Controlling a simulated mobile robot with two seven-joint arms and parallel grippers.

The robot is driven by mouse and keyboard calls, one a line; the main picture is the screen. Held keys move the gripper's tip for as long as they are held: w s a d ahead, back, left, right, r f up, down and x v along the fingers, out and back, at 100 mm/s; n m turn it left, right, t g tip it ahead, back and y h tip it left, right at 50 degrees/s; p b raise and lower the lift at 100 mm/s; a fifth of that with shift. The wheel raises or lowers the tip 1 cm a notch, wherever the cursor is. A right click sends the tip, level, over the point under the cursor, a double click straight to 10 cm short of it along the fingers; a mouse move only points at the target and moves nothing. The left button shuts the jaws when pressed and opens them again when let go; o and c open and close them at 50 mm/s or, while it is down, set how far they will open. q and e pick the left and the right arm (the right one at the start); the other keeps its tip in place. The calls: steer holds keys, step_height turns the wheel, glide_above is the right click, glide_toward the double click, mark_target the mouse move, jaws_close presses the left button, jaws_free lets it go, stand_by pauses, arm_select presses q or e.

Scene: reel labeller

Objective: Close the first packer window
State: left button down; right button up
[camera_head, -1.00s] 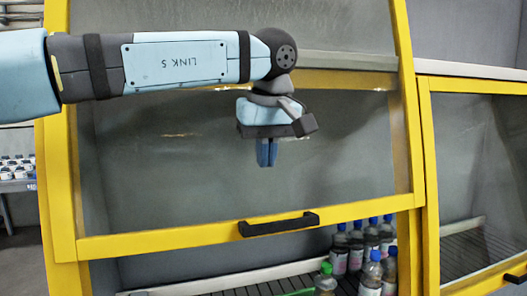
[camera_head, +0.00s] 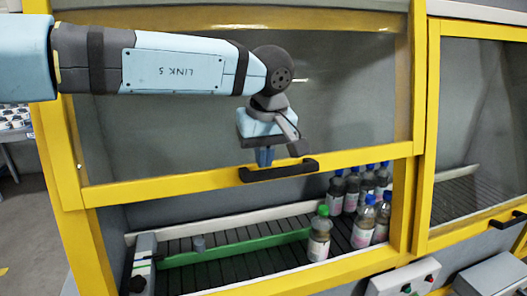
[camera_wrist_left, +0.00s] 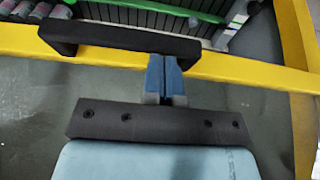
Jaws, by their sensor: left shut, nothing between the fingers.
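The first packer window (camera_head: 130,187) is a yellow-framed glass pane, raised part way, with an open gap below its bottom bar. A black bar handle (camera_head: 278,170) is fixed on that bottom bar. My left gripper (camera_head: 264,160) is shut and empty, with its blue fingers pointing down just above the handle's left part. In the left wrist view, the fingertips (camera_wrist_left: 164,62) lie over the yellow bar, close beside one end of the handle (camera_wrist_left: 118,42). I cannot tell whether they touch it. My right gripper is not in view.
Inside the gap, several bottles (camera_head: 319,236) stand on a dark slatted conveyor with a green rail (camera_head: 235,247). A second yellow-framed window (camera_head: 480,110) with its own handle is at the right. Control boxes (camera_head: 405,280) sit at the lower right.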

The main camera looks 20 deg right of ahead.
arm_select(q)
steer(key=shift+f, duration=0.1)
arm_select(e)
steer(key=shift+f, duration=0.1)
arm_select(q)
steer(key=s+f+b, duration=0.4)
steer(key=f+b, duration=0.7)
steer(key=f, duration=0.5)
steer(key=s+f+b, duration=0.4)
steer(key=f+b, duration=0.8)
steer(key=f, duration=0.4)
steer(key=shift+s, duration=0.2)
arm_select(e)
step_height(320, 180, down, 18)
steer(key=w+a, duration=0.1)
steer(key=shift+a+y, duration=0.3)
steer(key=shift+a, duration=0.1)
arm_select(q)
steer(key=shift+d, duration=0.1)
